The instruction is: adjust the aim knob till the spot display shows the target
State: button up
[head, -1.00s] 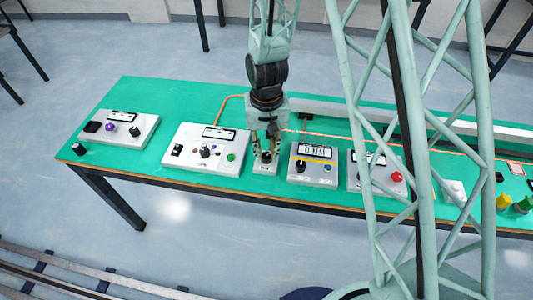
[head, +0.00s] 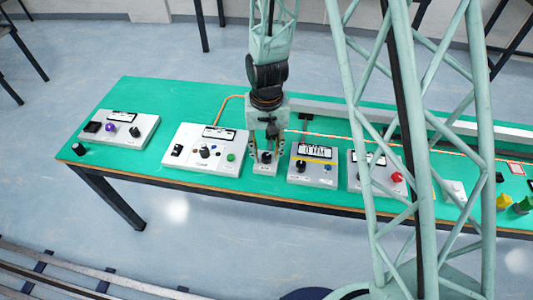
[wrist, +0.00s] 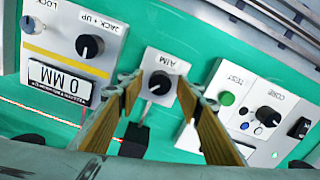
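The aim knob (wrist: 160,83) is a black round knob with a white pointer mark, on a small light box (wrist: 171,63) labelled AIM. The aim box also shows in the head view (head: 264,169), with the knob (head: 266,157) on top. My gripper (head: 266,146) is over this box. In the wrist view my gripper (wrist: 158,91) is open, with one tan finger on each side of the knob and visible gaps between. I cannot tell the finger height over the knob. No display labelled spot can be made out.
Left of the aim box in the head view is a white panel (head: 190,165) with a knob and green button. Right of it is the jack box (head: 312,179), its display (wrist: 60,83) reading 0 MM. Both stand close to it. My lattice column hides part of the bench's right side.

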jog(key=shift+r, duration=0.1)
notch_tip(320, 180, up, 12)
dwell(1.1)
dwell(0.6)
notch_tip(320, 180, up, 13)
jog(key=t, duration=0.1)
send_over(267, 156)
jog(key=s+d, duration=0.5)
jog(key=d, duration=0.1)
jog(key=s+d+r+t, duration=0.1)
jog(key=s+d+r, duration=0.3)
jog(key=s+r, duration=0.35)
jog(key=s+d+r+t, duration=0.1)
jog(key=s+d+r, duration=0.2)
jog(key=s, duration=0.6)
jog(key=s+d+r+t, duration=0.1)
jog(key=s+d+r, duration=0.2)
jog(key=s+r, duration=0.3)
jog(key=shift+s+d+r, duration=0.25)
jog(key=shift+s+d, duration=0.05)
jog(key=shift+s, duration=1.4)
